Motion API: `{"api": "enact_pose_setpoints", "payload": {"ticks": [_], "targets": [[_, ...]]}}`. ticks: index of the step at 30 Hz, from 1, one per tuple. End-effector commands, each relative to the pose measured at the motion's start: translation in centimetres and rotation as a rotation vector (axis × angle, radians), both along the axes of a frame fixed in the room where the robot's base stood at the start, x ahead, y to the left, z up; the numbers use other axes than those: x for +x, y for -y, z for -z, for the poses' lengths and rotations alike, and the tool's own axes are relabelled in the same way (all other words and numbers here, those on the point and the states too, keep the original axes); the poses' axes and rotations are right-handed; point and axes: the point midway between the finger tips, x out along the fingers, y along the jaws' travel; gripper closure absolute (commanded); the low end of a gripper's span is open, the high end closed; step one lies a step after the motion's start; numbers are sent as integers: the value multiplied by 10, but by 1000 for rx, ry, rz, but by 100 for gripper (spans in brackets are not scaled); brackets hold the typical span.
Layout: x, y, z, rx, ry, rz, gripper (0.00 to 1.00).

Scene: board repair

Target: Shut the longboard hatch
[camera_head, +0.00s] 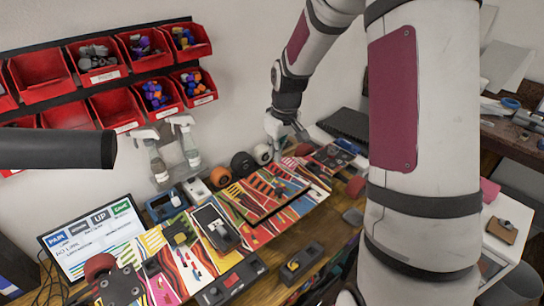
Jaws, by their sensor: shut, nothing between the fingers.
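The longboard (195,262) lies across the workbench, its deck printed with red, yellow, black and white patterns. Its hatch (262,195) looks like the patterned panel right of the middle. A dark edge shows along the panel's near side, and it seems to sit a little above the deck; how far it stands open is hard to tell. My gripper (283,143) points down at the far side of the board, beyond the panel and near its far right end. It is shut and empty. Whether it touches anything cannot be made out.
Wheels (242,164) stand along the board's far side. Spray bottles (155,160) and red bins (90,65) are at the wall behind. A screen (95,240) stands at the left. A small block tool (301,263) lies on the bench in front. My arm hides much of the right side.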

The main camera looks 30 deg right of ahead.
Motion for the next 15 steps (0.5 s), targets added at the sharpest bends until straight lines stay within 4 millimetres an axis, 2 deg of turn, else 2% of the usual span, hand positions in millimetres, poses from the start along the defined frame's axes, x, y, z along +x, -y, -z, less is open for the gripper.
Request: {"api": "enact_pose_setpoints", "payload": {"ticks": [3,12,15], "targets": [[3,-1,24,2,-5,0,100],[14,-3,81,1,-4,-1,100],[8,0,95,0,-4,0,100]]}}
